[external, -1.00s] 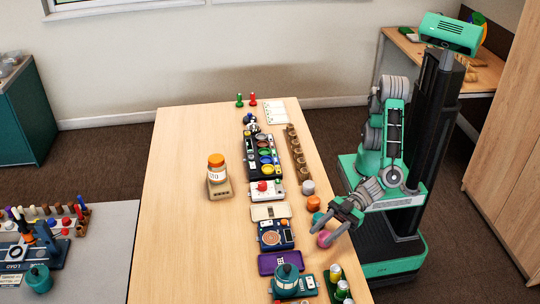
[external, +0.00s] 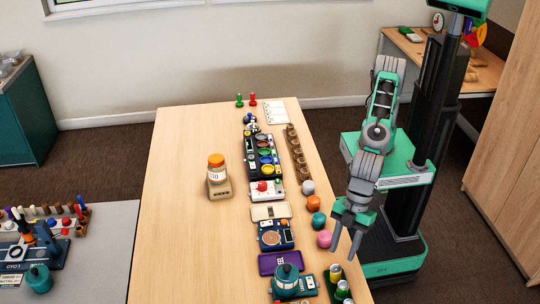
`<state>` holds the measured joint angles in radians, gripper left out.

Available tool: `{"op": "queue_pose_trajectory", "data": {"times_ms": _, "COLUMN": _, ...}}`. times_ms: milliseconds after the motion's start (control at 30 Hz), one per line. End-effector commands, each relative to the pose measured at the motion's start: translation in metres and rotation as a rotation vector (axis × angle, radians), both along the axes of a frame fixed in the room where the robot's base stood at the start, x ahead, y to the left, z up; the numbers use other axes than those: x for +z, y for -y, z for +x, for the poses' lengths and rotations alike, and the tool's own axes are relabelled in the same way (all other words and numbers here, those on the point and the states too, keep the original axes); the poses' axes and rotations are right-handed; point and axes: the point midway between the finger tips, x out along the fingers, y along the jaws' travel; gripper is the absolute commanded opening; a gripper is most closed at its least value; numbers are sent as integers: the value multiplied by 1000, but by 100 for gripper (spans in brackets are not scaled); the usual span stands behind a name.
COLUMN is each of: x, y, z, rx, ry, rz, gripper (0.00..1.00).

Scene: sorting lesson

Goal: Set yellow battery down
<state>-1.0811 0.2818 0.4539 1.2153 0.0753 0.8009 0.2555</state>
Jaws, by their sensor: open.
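Two small upright cylinders with yellow colouring, which look like batteries, stand in a dark green holder (external: 331,288) at the table's near right corner. One yellowish cylinder (external: 336,273) is farther back and the other (external: 342,291) is nearer the camera. I cannot tell which is the yellow battery. My gripper (external: 345,251) is open, with its fingers pointing down, just above and behind the holder at the table's right edge. Nothing shows between its fingers.
A pink ball (external: 324,239) lies just left of my gripper, with teal (external: 314,203) and orange pieces in a row behind it. A teal pot-like device (external: 288,280) stands left of the holder. The table's left half is mostly clear.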

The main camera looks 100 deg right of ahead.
Motion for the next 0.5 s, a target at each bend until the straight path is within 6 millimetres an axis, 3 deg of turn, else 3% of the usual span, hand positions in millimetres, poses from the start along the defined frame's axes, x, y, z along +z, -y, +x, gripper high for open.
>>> {"op": "queue_pose_trajectory", "data": {"times_ms": 500, "x": -69, "y": -23, "z": 19, "rx": 7, "ry": 7, "rz": 1, "gripper": 40}}
